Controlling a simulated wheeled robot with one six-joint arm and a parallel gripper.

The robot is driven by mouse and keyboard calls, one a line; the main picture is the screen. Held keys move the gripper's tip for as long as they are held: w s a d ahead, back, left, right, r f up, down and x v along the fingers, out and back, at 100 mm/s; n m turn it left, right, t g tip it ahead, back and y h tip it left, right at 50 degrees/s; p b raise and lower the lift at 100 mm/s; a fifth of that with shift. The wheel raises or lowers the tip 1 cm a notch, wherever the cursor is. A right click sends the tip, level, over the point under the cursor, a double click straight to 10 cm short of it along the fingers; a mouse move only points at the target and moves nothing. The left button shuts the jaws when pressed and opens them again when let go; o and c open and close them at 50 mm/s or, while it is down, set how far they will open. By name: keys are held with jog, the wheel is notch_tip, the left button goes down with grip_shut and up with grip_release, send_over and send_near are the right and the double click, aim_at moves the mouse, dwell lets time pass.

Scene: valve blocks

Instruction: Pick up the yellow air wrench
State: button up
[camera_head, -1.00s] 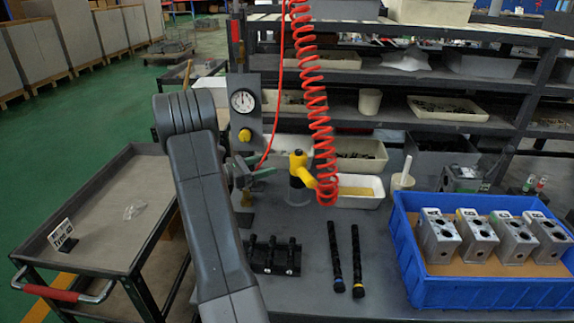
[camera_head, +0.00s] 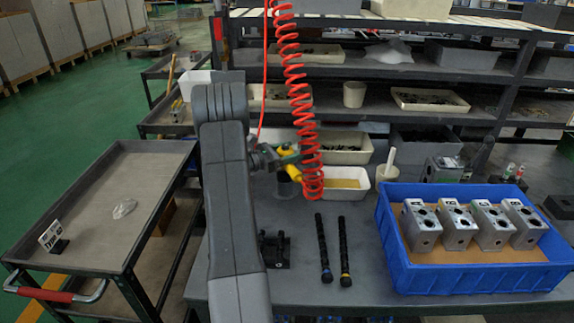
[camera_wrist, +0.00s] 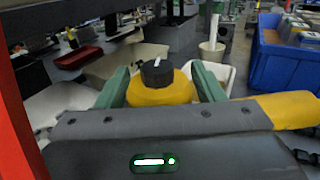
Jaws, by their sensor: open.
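The yellow air wrench (camera_head: 291,173) hangs at the lower end of the red coiled hose (camera_head: 298,95) above the workbench. My arm hides part of it in the head view. My gripper (camera_head: 285,156) is at the wrench, with its green fingers beside the yellow body. In the wrist view the wrench's yellow body (camera_wrist: 160,92) with its black round cap lies between the two green fingers of my gripper (camera_wrist: 160,84). The fingers are open, one on each side. Whether either finger touches the wrench is unclear.
A blue crate (camera_head: 470,277) with several metal valve blocks stands on the right of the workbench. Two black rods (camera_head: 323,248) and a black fixture (camera_head: 275,250) lie in front. A shelf with bins is behind. A grey cart (camera_head: 110,215) stands left.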

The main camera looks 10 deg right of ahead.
jog(key=shift+d, duration=0.2)
jog(key=c, duration=0.8)
jog(key=shift+w+r, duration=0.1)
jog(key=shift+c, duration=1.3)
jog(key=shift+r, duration=0.1)
